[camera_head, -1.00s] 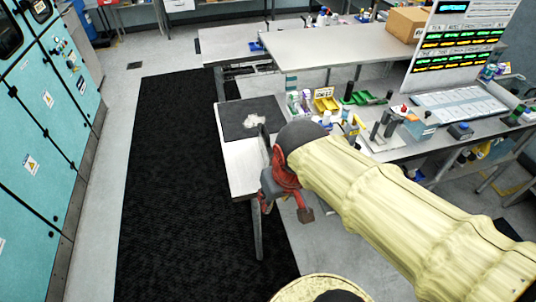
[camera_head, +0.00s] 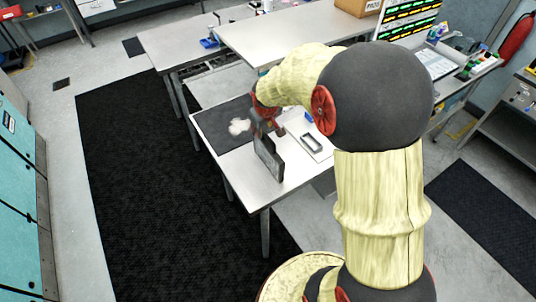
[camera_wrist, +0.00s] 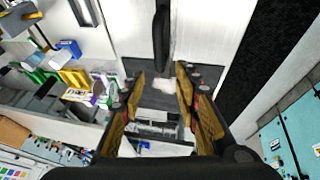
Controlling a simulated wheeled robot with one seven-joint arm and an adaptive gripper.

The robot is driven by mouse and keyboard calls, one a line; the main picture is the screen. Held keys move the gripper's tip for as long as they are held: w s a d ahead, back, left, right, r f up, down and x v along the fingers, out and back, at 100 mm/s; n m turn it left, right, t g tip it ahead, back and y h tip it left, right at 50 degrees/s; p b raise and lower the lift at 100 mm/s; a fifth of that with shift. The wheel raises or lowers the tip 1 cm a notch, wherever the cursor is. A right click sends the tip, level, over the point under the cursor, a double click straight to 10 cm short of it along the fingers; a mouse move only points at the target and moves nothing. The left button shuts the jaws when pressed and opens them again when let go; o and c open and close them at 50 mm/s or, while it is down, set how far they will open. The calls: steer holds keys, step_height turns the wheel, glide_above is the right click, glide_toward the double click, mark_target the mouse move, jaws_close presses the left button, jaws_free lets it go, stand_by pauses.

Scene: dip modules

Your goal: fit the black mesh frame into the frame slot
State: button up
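The black mesh frame (camera_head: 268,157) stands upright near the table's front edge in the head view. In the wrist view the frame (camera_wrist: 162,35) shows edge-on at top centre, in line with the gap between my fingers. The frame slot looks to be the dark rectangular outline on a white plate (camera_head: 312,143), right of the frame; part of it shows at the wrist view's top left (camera_wrist: 86,10). My gripper (camera_wrist: 160,75) is open, its yellow-padded fingers apart. In the head view it (camera_head: 268,122) is just behind the frame. I cannot tell whether they touch.
A black mat (camera_head: 212,128) with a white crumpled item (camera_head: 240,126) lies left of my gripper. The wrist view shows yellow and green bins (camera_wrist: 75,78) and bottles at left. The white table top (camera_head: 250,185) is clear in front of the frame.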

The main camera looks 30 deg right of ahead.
mark_target(265, 148)
steer(key=shift+x, duration=1.2)
steer(key=x, duration=0.4)
steer(key=shift+w, duration=0.15)
steer(key=shift+c, duration=0.9)
jaws_close()
steer(key=shift+r, duration=0.1)
